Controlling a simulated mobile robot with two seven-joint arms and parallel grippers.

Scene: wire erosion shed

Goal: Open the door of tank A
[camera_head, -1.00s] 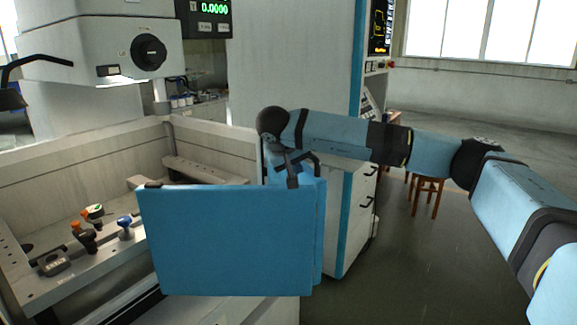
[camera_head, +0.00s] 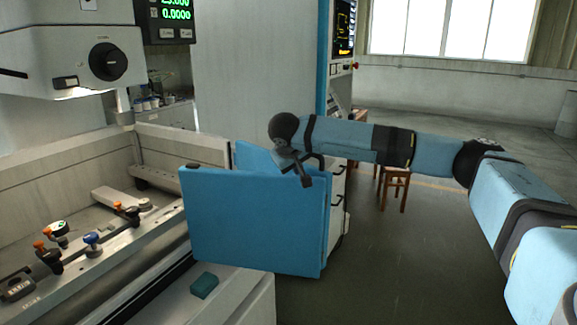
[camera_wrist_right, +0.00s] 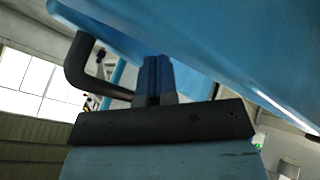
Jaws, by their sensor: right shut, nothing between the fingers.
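The tank door (camera_head: 255,222) is a blue folded panel, standing open and swung out from the front of the tank (camera_head: 60,165). Its dark bar handle (camera_head: 318,158) is at the upper right of the door. My right gripper (camera_head: 302,173) is at the door's upper right, beside the handle and partly merged with it in the head view. In the right wrist view the shut fingers (camera_wrist_right: 155,70) stand close to the blue door (camera_wrist_right: 220,45); the black handle (camera_wrist_right: 76,65) is to their left, not between them. My left gripper is out of view.
Inside the tank, several small clamps and knobs (camera_head: 92,240) sit on a rail. A small teal block (camera_head: 204,285) is on the front ledge. A wooden stool (camera_head: 394,186) stands behind my right arm. The floor (camera_head: 420,260) at right is clear.

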